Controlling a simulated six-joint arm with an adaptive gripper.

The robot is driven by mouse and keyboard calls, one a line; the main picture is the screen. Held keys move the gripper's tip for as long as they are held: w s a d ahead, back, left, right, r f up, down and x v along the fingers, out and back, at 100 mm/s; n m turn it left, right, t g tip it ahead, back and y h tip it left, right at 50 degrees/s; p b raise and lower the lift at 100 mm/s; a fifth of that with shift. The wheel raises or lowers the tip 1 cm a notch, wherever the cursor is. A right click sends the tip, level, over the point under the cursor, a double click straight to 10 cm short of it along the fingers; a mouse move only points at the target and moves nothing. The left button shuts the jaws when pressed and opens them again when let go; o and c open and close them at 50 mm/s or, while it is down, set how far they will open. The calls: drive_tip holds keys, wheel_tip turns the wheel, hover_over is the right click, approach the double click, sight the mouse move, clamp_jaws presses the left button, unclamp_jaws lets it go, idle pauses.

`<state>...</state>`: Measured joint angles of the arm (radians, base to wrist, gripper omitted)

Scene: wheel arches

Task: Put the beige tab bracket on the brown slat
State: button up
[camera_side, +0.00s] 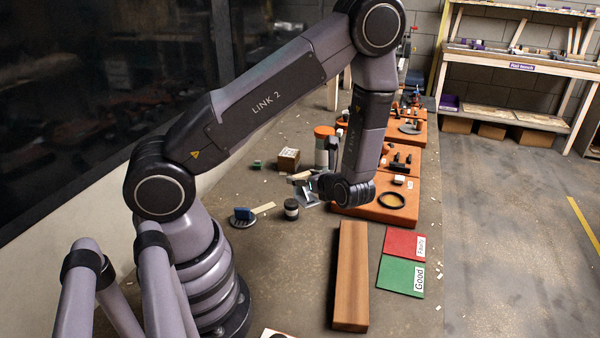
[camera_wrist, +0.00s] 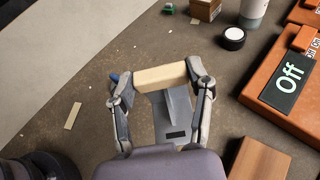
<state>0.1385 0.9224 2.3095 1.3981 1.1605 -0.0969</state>
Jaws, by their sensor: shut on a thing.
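The beige tab bracket (camera_wrist: 160,77) is held crosswise between the fingertips of my gripper (camera_wrist: 158,80) in the wrist view. Its pale end (camera_side: 299,176) shows small in the side view. A grey plate with a dark slot (camera_wrist: 173,115) shows between the fingers; I cannot tell whether it belongs to the bracket. The brown slat (camera_side: 350,275) lies lengthwise on the bench in the side view, nearer the camera than my gripper and to its right. The slat's end also shows at the lower right of the wrist view (camera_wrist: 262,160). The bracket is apart from the slat.
A red and a green card (camera_side: 402,275) lie right of the slat. Orange boards (camera_side: 378,207) with parts stand behind it.

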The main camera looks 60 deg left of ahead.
drive_tip(key=w+d+m+t, duration=0.2)
drive_tip(key=d+m+t, duration=0.1)
drive_tip(key=d, duration=0.4)
drive_tip(key=w+d+m+t, duration=0.2)
drive_tip(key=w+d+t, duration=0.1)
drive_tip(key=d, duration=0.5)
hover_over(352, 259)
drive_tip(key=shift+h, duration=0.4)
wheel_tip(352, 259, down, 9)
drive_tip(key=shift+r, duration=0.1)
drive_tip(key=o, duration=1.2)
